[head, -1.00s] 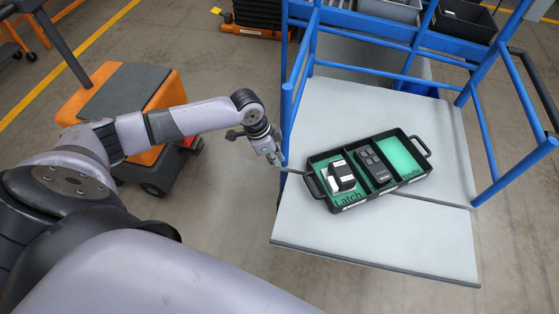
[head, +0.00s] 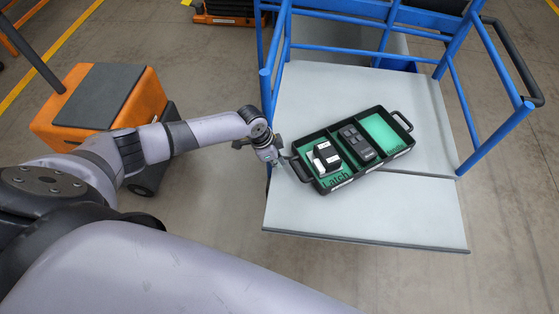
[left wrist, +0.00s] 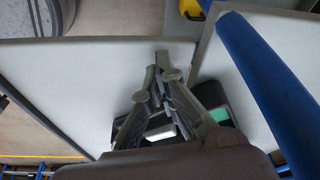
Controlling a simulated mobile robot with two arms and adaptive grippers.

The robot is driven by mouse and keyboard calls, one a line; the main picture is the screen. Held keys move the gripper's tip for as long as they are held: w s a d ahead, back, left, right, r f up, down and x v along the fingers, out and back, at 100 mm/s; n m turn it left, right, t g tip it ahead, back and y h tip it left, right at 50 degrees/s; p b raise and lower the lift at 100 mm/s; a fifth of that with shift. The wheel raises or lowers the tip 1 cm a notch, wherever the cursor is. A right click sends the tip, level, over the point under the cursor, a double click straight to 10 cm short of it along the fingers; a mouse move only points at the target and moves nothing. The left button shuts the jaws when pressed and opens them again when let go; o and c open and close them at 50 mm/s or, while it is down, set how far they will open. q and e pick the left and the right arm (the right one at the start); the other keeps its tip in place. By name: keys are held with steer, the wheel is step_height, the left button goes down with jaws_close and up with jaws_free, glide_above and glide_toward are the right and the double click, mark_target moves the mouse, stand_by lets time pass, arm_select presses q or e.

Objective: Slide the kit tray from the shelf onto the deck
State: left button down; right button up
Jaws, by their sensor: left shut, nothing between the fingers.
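The kit tray (head: 345,187) is black with two handles and green-lined compartments. It lies slanted across the seam between the rear grey shelf surface (head: 330,95) and the front grey deck surface (head: 350,222). Black and white parts (head: 326,157) sit in its left compartment and a dark grey part (head: 357,144) in the middle one; the right one shows bare green. My left gripper (head: 277,170) is beside the tray's left handle, shut and empty; contact with the handle is unclear. In the left wrist view its fingers (left wrist: 162,65) are together, with the tray partly hidden behind them. My right gripper is not in view.
Blue rails (head: 487,140) stand along the cart's sides and back, with one post close to my left gripper. An orange cart (head: 140,100) stands to the left. The front grey surface is clear in front of the tray.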

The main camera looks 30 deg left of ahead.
arm_select(q)
steer(key=shift+w+d, duration=0.2)
steer(key=shift+d, duration=0.1)
steer(key=w+d, duration=0.1)
steer(key=d, duration=0.1)
steer(key=w+d, duration=0.2)
steer(key=shift+d+b, duration=0.1)
steer(key=shift+b, duration=0.3)
steer(key=shift+s, duration=0.15)
